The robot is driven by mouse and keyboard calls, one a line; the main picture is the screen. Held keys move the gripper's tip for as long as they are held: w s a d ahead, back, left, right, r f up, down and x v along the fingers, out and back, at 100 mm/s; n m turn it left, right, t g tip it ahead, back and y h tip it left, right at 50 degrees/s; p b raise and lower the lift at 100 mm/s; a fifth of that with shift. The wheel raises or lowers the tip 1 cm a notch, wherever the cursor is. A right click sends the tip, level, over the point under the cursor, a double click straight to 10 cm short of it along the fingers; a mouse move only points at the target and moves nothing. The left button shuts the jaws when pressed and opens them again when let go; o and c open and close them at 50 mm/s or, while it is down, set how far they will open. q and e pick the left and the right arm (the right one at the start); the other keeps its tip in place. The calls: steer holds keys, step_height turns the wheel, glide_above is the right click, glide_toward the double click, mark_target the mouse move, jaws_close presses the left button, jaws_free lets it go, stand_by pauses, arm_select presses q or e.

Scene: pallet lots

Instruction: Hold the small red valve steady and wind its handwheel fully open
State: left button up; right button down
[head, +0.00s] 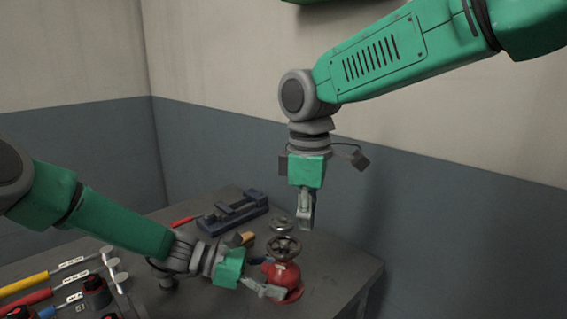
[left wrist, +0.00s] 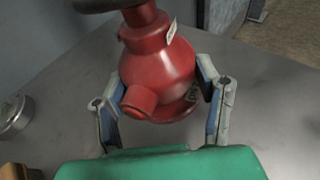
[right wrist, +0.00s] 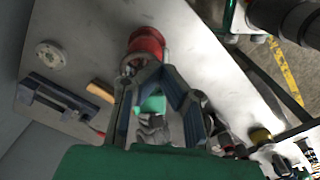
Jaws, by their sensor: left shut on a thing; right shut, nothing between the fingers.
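The red valve (head: 283,276) stands upright on the grey workbench, its dark handwheel (head: 284,247) on top. My left gripper (head: 266,289) is low beside it, shut on the valve body. In the left wrist view its fingers flank the round red body (left wrist: 158,70), with the handwheel (left wrist: 105,4) cut off at the top edge. My right gripper (head: 306,222) points down above and slightly right of the handwheel, shut and empty, apart from it. In the right wrist view the red valve (right wrist: 147,42) lies beyond the fingertips, which partly hide its handwheel.
A round metal flange (head: 281,224) lies behind the valve. A blue vise (head: 234,209) and a wooden-handled piece (head: 245,238) are to the left. Several labelled hand tools (head: 50,285) lie at the left. The bench (head: 335,268) is clear right of the valve.

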mark_target(284, 248)
arm_select(q)
steer(key=shift+w, duration=0.1)
arm_select(e)
step_height(284, 248, down, 7)
steer(key=shift+f, duration=0.2)
steer(key=shift+a+r, duration=0.1)
steer(key=shift+r, duration=0.1)
stand_by(0.7)
steer(key=shift+w+d, duration=0.2)
steer(key=shift+w, duration=0.25)
steer(key=shift+w+d, duration=0.15)
steer(key=shift+w, duration=0.45)
steer(key=shift+w+d, duration=0.15)
steer(key=shift+w, duration=0.45)
arm_select(q)
steer(key=shift+d, duration=0.1)
arm_select(e)
steer(key=shift+w, duration=0.3)
steer(key=shift+d, duration=0.1)
